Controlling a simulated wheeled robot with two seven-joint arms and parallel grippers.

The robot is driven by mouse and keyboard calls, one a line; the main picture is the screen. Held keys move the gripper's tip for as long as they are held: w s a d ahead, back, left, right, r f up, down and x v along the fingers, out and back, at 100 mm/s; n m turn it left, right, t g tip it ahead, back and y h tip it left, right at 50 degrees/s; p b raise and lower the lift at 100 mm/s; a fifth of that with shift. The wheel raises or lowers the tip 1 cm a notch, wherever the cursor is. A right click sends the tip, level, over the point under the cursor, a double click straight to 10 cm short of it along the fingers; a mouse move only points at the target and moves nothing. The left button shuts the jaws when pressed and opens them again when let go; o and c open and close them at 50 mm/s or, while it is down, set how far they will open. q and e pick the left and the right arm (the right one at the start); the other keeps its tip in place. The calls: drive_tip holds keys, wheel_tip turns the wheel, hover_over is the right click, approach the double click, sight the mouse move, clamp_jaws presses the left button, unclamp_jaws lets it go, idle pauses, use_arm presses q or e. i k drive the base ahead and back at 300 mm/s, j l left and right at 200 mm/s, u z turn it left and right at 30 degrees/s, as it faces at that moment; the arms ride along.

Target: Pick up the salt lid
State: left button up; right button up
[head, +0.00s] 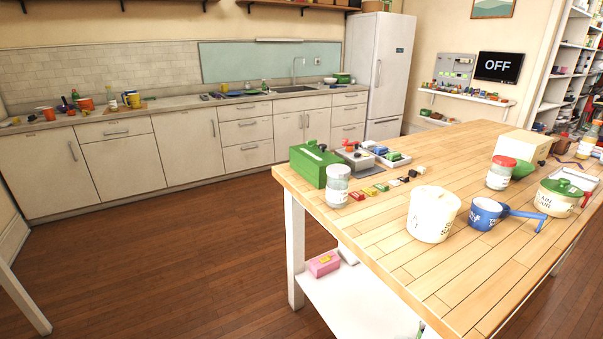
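I cannot make out for certain which thing is the salt lid. A blue pot (486,214) with white lettering too small to read surely stands on the wooden table (390,245), with a blue handle-like piece (524,213) at its right. A glass jar with a grey-white lid (339,171) stands near the left edge. Another jar (498,177) has a red lid (504,161). A cream pot (557,200) with a green lid (562,187) stands at the right. A large cream canister (433,216) stands in front. Neither gripper is in view.
A green box (314,167), a grey tray (355,158) and several small coloured blocks (373,191) crowd the table's left end. A cream box (524,144) stands further back. The table's front is clear. Wooden floor (170,260) lies open toward the counter (200,105).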

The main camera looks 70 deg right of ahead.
sight(437, 198)
drive_tip(key=z, duration=0.45)
drive_tip(key=i+z, duration=0.1)
drive_tip(key=z, duration=0.35)
drive_tip(key=j+z, duration=0.1)
drive_tip(key=z, duration=0.35)
drive_tip(key=i+j+z, duration=0.1)
drive_tip(key=z, duration=0.35)
drive_tip(key=j+z, duration=0.1)
drive_tip(key=z, duration=0.35)
drive_tip(key=j+z, duration=0.1)
drive_tip(key=z, duration=0.35)
drive_tip(key=j+z, duration=0.1)
drive_tip(key=z, duration=0.35)
drive_tip(key=j+z, duration=0.1)
drive_tip(key=z, duration=0.35)
drive_tip(key=i+j, duration=0.05)
